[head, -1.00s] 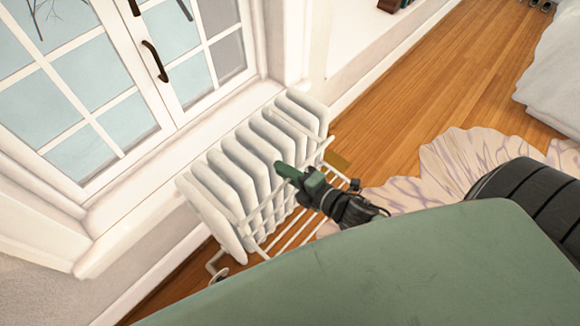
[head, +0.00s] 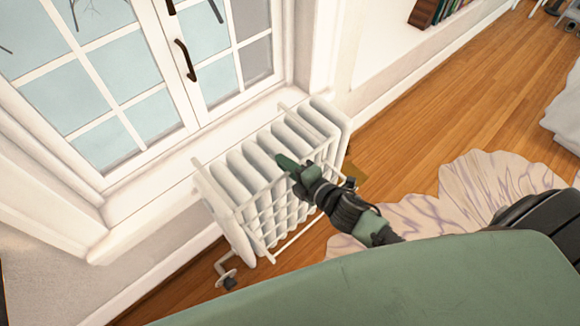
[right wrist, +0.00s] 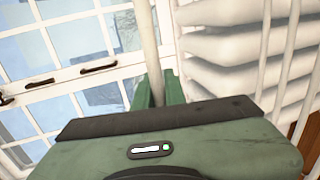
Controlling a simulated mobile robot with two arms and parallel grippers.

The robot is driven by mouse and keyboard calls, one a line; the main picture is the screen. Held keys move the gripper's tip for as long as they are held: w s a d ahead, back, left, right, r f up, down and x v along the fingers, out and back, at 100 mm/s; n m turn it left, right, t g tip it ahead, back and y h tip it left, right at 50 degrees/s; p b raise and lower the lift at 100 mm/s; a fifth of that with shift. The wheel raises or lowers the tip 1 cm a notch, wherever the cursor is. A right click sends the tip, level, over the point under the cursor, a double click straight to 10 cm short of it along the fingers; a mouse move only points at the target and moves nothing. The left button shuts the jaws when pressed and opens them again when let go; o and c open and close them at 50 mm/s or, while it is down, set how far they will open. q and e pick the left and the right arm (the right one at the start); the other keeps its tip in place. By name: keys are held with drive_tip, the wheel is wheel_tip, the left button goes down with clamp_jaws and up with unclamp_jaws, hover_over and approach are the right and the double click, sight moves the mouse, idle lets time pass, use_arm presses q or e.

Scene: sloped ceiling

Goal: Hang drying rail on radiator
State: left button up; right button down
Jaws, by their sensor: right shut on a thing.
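The white radiator (head: 262,158) stands below the window. The drying rail (head: 293,241) is a rack of thin white bars against the radiator's room side. Its two side arms reach across the radiator's top, with their ends toward the window. Whether they rest on it or hover just above, I cannot tell. My right gripper (head: 286,163) is shut on a bar of the rail, over the radiator's room-side top edge. In the right wrist view, a white rail bar (right wrist: 148,40) rises from between the green fingers (right wrist: 160,88), with the radiator (right wrist: 228,55) to the right. My left gripper is not in view.
The window (head: 130,90) and its sill are just behind the radiator. A valve (head: 226,277) sticks out low at its left end. A pale crumpled rug (head: 490,190) lies to the right on the wooden floor (head: 440,125).

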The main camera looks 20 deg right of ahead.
drive_tip(key=shift+w+a+f+b, duration=0.1)
drive_tip(key=shift+w+f+b, duration=0.25)
drive_tip(key=shift+f+b, duration=0.55)
drive_tip(key=shift+w+a+f+b, duration=0.15)
drive_tip(key=shift+w+f+b, duration=0.15)
drive_tip(key=shift+f+b, duration=0.55)
drive_tip(key=shift+w+a+f+b, duration=0.1)
drive_tip(key=shift+w+f+b, duration=0.25)
drive_tip(key=shift+f+b, duration=0.55)
drive_tip(key=shift+f, duration=0.2)
drive_tip(key=c, duration=1.4)
unclamp_jaws()
drive_tip(key=shift+s+f, duration=0.1)
drive_tip(key=shift+s, duration=0.05)
drive_tip(key=v, duration=0.7)
drive_tip(key=shift+s+d, duration=0.15)
drive_tip(key=shift+s, duration=0.1)
